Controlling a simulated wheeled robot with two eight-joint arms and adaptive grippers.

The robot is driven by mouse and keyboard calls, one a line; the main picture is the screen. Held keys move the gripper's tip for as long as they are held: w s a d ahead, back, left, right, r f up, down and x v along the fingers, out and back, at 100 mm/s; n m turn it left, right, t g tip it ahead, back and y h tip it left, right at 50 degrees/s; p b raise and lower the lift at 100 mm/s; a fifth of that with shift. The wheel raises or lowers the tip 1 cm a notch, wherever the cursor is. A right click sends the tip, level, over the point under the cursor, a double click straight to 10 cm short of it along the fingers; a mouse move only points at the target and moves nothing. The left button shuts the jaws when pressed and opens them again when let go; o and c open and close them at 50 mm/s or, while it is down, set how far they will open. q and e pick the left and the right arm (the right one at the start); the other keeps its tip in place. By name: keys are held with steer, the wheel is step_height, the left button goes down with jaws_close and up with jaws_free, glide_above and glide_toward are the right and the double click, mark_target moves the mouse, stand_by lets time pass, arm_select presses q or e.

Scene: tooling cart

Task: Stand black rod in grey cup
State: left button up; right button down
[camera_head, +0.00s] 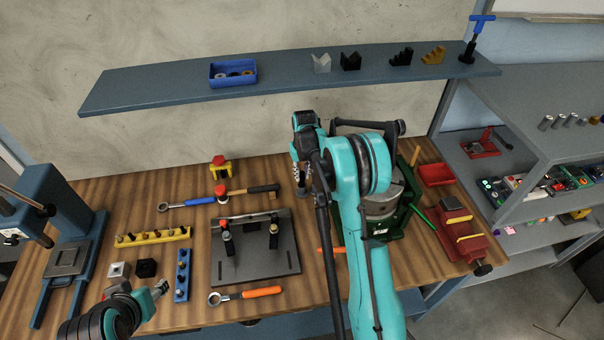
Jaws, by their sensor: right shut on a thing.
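My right gripper (298,175) points down over the middle of the bench, at the end of the teal arm. It is shut on a slim dark piece that looks like the black rod (301,189), held roughly upright. A small round dark-grey piece, perhaps the grey cup (300,209), shows directly below it on the bench. Whether the rod's lower end is inside it or just above it I cannot tell. My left gripper (160,287) is low at the left, apart from these, near the blue block; its fingers are too small to read.
A grey plate (270,262) with two upright black-handled pieces is left of my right arm. A hammer (260,190) lies close left of the gripper. A red vise (465,240) stands right.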

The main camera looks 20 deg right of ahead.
steer(key=shift+f+b, duration=0.15)
steer(key=shift+b, duration=0.15)
stand_by(0.4)
steer(key=c, duration=1)
jaws_free()
steer(key=shift+o, duration=0.2)
steer(key=shift+r+p, duration=1.45)
steer(key=shift+r, duration=1.6)
steer(key=shift+f, duration=0.1)
